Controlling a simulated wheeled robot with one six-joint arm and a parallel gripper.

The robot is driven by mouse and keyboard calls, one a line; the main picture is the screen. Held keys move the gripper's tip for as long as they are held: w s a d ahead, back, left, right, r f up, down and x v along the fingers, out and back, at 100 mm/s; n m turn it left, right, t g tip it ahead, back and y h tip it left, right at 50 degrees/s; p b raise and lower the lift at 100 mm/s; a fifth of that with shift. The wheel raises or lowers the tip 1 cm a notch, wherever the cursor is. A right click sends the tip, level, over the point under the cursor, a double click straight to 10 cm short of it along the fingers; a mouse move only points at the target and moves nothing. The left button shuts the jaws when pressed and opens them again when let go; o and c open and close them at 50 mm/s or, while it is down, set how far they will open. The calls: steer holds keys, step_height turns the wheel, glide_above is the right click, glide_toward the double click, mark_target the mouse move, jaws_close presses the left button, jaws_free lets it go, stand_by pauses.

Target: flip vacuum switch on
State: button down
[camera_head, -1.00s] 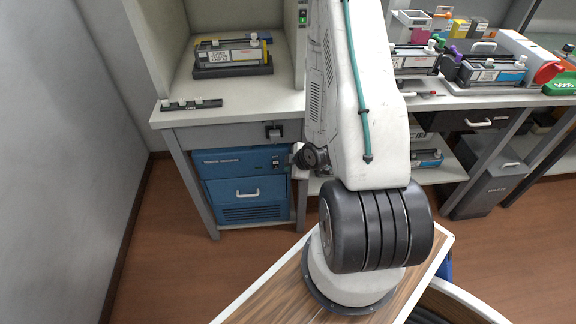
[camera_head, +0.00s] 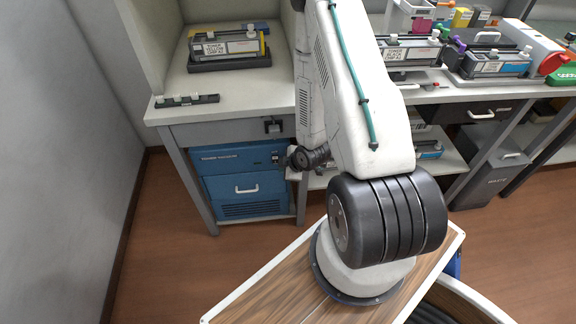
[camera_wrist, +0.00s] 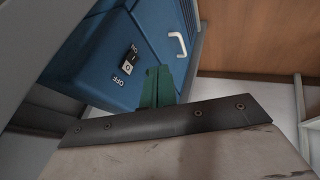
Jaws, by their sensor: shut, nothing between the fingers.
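The blue vacuum machine (camera_head: 240,205) stands under the left bench in the head view, with a white handle on its front. Its small switch (camera_head: 276,158) is at the upper right of its front. In the wrist view the blue machine (camera_wrist: 95,75) fills the upper left. The switch (camera_wrist: 128,64) sits between the labels ON and OFF; I cannot tell for sure which way it is set. My gripper (camera_wrist: 157,82) shows green fingers, shut and empty, to the right of the switch in the picture and seemingly apart from it. The head view hides it behind my arm.
The left bench (camera_head: 235,98) carries a toner cartridge on a dark tray (camera_head: 230,62) and a small rack (camera_head: 187,99). Bench legs flank the machine. The right bench holds several cartridges. A grey waste bin (camera_head: 485,165) stands below it. The floor before the machine is open.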

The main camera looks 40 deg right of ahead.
mark_target(275, 159)
steer(key=w+d+f, duration=0.2)
steer(key=w+f, duration=0.1)
steer(key=w, duration=0.2)
steer(key=shift+w+f, duration=0.3)
steer(key=shift+f, duration=0.1)
steer(key=shift+d, duration=0.1)
